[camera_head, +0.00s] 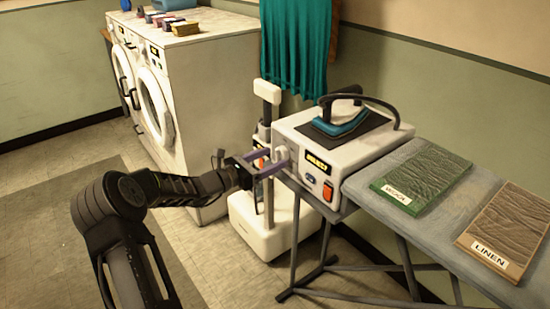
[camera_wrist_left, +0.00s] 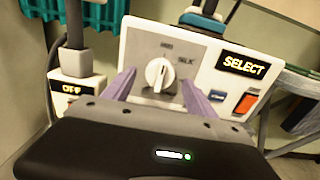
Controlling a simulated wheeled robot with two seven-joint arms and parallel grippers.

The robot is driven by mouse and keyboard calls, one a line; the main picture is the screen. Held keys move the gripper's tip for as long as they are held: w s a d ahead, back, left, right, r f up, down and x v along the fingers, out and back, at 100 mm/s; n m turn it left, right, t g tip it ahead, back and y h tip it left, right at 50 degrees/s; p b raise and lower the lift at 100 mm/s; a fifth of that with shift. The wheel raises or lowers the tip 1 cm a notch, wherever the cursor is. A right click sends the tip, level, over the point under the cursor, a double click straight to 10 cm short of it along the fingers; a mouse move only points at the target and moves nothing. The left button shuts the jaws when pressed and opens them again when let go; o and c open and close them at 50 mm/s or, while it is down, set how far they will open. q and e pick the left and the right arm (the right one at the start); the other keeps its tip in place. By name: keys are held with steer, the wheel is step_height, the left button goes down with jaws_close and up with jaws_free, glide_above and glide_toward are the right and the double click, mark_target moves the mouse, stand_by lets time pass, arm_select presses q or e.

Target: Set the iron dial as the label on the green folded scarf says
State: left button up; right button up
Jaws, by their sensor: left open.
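The green folded scarf (camera_head: 425,180) lies on the ironing board, and its white label (camera_head: 396,194) appears to read WOOL. The iron dial is a white round knob (camera_wrist_left: 159,74) on the grey front panel of the white iron station (camera_head: 350,155). Its ridge stands nearly upright; SILK is printed at its upper right, and another word at its upper left is hard to read. My left gripper (camera_head: 277,163) is open at the dial. In the left wrist view its purple fingers (camera_wrist_left: 158,88) stand either side of the knob; contact cannot be told. My right gripper is not in view.
A teal iron (camera_head: 345,122) rests on top of the station. Its display (camera_wrist_left: 247,65) reads SELECT, above an orange switch (camera_wrist_left: 245,103). A brown folded cloth (camera_head: 508,225) labelled LINEN lies nearer on the board. A white upright device (camera_head: 270,225) stands beside the station. White washers (camera_head: 155,100) stand behind.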

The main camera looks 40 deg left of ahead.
arm_select(q)
steer(key=shift+x, duration=0.95)
steer(key=shift+c, duration=0.5)
steer(key=c, duration=1.3)
